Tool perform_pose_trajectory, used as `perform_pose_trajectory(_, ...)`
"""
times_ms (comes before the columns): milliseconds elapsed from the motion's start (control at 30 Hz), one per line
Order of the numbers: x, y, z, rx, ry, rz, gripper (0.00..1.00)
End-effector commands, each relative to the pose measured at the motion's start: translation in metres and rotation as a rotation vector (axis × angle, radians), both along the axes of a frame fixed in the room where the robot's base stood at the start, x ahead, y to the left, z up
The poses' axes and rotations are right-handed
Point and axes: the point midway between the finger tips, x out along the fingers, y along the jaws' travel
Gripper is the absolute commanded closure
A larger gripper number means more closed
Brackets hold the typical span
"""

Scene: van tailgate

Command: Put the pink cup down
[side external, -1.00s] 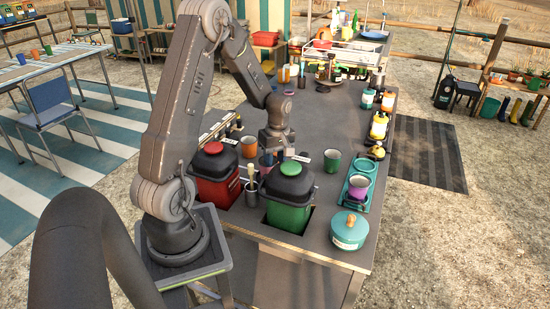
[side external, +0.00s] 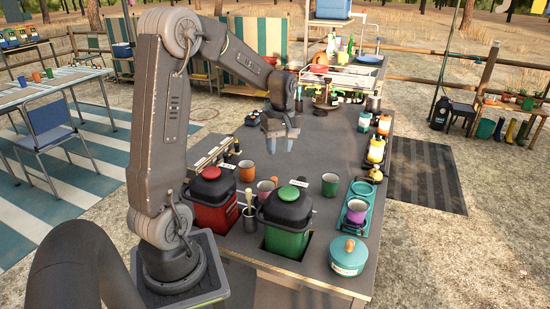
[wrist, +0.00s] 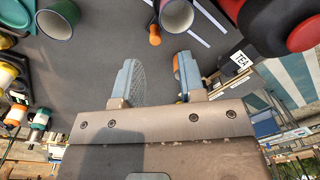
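The pink cup (side external: 265,189) stands on the dark counter, just behind the green-lidded bin, which partly hides it. In the wrist view the pink cup (wrist: 176,16) shows at the top edge, cut off by the frame, its pale inside visible. My gripper (side external: 279,147) is raised above the counter, farther back than the cup and apart from it. In the wrist view the two fingers of my gripper (wrist: 157,78) are spread apart with only bare counter between them. My gripper is open and empty.
An orange cup (side external: 247,171) and a green cup (side external: 330,185) stand nearby. A purple cup (side external: 357,211) is in the teal tray at right. The red bin (side external: 211,197) and green bin (side external: 284,224) are in front. The counter's middle (side external: 325,145) is clear.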

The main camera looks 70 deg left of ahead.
Motion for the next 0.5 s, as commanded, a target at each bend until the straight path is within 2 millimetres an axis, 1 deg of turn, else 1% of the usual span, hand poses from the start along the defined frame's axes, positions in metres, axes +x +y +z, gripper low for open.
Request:
perform_pose_trajectory(33, 0.001, -0.018, 0.013, 0.016, -0.027, -0.08, 0.63)
perform_pose_trajectory(67, 0.001, -0.029, 0.02, 0.026, -0.044, -0.138, 0.63)
perform_pose_trajectory(100, 0.0, -0.047, 0.03, 0.04, -0.068, -0.227, 0.63)
perform_pose_trajectory(167, -0.005, -0.076, 0.045, 0.064, -0.107, -0.377, 0.63)
perform_pose_trajectory(200, -0.01, -0.096, 0.054, 0.081, -0.136, -0.482, 0.63)
perform_pose_trajectory(233, -0.014, -0.11, 0.06, 0.096, -0.157, -0.561, 0.63)
perform_pose_trajectory(300, -0.028, -0.142, 0.072, 0.129, -0.203, -0.743, 0.63)
perform_pose_trajectory(367, -0.041, -0.167, 0.08, 0.162, -0.243, -0.899, 0.63)
perform_pose_trajectory(400, -0.051, -0.182, 0.084, 0.183, -0.269, -0.999, 0.63)
perform_pose_trajectory(500, -0.076, -0.212, 0.089, 0.237, -0.329, -1.225, 0.63)
